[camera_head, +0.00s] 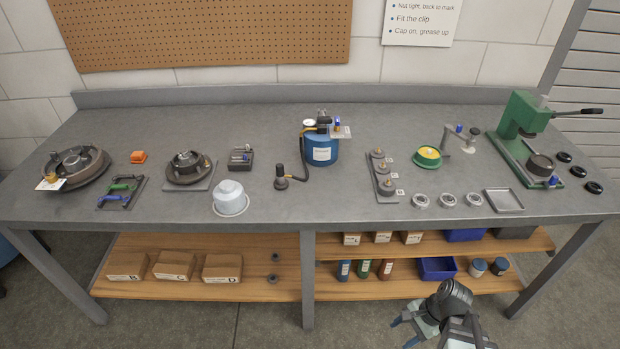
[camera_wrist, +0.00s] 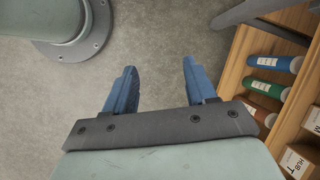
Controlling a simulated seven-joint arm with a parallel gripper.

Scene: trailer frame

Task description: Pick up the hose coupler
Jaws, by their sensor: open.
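The hose coupler looks to be the dark upright end piece (camera_head: 281,183) of a black hose, standing on the grey workbench left of the blue tank (camera_head: 321,149). The hose runs from the tank's top down to it. My gripper (camera_head: 403,332) is at the lower right of the head view, in front of the bench and far from the coupler. In the wrist view its two blue fingers (camera_wrist: 159,72) are spread apart with only floor between them. The coupler and tank are not in the wrist view.
The workbench (camera_head: 300,220) holds a white round container (camera_head: 230,198) near the coupler, and a grey plate with knobs (camera_head: 383,177) right of the tank. A green press (camera_head: 524,135) stands at right. The lower shelf (camera_head: 340,287) with bottles is beside my gripper.

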